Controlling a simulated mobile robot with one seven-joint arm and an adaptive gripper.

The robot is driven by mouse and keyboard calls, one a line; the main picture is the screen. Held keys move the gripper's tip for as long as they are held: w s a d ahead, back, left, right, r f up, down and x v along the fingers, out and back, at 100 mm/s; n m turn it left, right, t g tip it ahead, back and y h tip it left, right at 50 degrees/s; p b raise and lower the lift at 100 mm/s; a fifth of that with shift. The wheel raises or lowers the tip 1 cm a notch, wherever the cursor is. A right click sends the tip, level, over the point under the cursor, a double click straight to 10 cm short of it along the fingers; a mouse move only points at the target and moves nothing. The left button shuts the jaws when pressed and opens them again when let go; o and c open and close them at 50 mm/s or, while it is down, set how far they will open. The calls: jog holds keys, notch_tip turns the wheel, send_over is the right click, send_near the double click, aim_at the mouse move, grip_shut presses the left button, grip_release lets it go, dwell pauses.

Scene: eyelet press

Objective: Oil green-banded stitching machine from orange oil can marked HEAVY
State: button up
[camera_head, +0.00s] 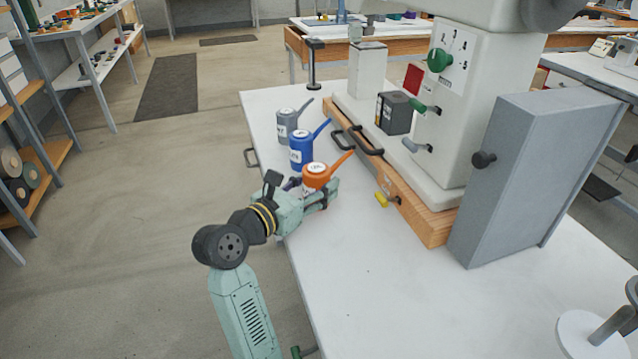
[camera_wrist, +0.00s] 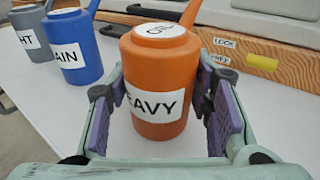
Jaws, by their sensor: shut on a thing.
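The orange oil can (camera_head: 316,177) stands upright near the left edge of the white table. In the wrist view the orange can (camera_wrist: 158,80) shows a label ending in "EAVY" and a lid marked "OIL". My gripper (camera_head: 318,192) is around it, with purple-padded fingers (camera_wrist: 160,115) on both sides of the can, shut on it. The stitching machine (camera_head: 440,110) is the large off-white body on a wooden base, with a green knob on a numbered dial and a green-tipped lever. A green band on it cannot be made out.
A blue oil can (camera_head: 301,150) and a grey oil can (camera_head: 287,126) stand in a row behind the orange one. A grey cabinet door (camera_head: 535,175) stands on the right.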

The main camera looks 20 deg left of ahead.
aim_at(315, 168)
dwell(0.4)
jog(key=shift+r+p, duration=2.7)
jog(key=shift+r, duration=0.4)
jog(key=shift+f, duration=0.1)
